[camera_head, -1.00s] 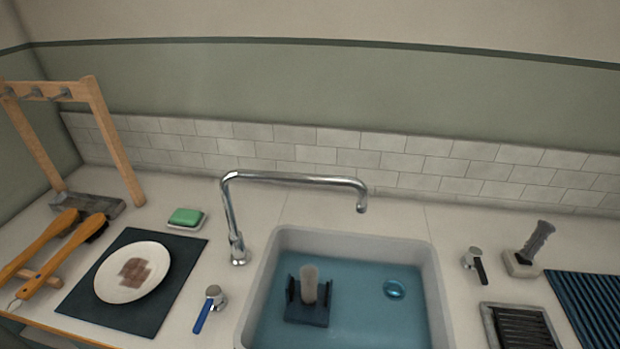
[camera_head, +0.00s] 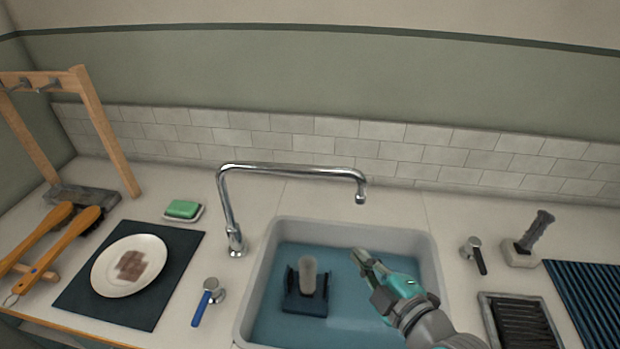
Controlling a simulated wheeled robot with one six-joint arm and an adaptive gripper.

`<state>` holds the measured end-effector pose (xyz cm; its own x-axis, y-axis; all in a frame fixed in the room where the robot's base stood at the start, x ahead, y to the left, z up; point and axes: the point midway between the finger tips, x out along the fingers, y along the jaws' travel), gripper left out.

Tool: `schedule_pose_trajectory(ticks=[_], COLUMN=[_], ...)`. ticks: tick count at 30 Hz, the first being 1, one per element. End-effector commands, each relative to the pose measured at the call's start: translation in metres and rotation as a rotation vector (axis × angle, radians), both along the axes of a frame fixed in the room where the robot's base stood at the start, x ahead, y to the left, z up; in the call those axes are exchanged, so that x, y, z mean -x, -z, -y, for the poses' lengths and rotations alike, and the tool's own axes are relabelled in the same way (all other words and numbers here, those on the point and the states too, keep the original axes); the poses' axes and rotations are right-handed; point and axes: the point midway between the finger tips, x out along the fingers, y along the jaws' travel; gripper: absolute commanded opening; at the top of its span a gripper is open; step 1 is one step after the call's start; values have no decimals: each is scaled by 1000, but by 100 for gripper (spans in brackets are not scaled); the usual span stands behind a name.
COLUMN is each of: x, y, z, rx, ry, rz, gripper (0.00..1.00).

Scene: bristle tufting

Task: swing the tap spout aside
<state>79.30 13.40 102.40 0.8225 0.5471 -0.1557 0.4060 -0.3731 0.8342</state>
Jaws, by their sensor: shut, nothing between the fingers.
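The chrome tap spout (camera_head: 290,170) rises from its base (camera_head: 235,243) left of the sink and reaches right across the sink's back edge. Its downturned outlet (camera_head: 360,195) hangs above the basin's back right part. My gripper (camera_head: 359,256) comes in from the bottom right, over the water. It is shut and empty, its fingertips pointing up and left, below the outlet in the picture and apart from it.
The sink (camera_head: 432,260) holds blue water and a dark block with an upright grey cylinder (camera_head: 308,272). A blue-handled tap lever (camera_head: 206,300) is left, a black-handled one (camera_head: 474,255) right. A plate (camera_head: 104,283), green soap (camera_head: 183,208) and wooden rack (camera_head: 105,130) stand left.

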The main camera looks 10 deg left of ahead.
Motion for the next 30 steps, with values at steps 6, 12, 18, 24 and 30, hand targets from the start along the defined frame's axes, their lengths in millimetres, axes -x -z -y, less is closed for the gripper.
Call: schedule_pose_trajectory(ticks=[6, 12, 18, 24, 30], x=[-20, -24, -27, -45, -71], y=[-64, -96, -101, -97, -92], z=[-28, -41, -48, -69, -96], rx=[181, 287, 315, 312, 312], ry=[-173, -266, -289, -291, -289], rz=[167, 266, 287, 286, 286], gripper=[0, 0, 0, 0, 0])
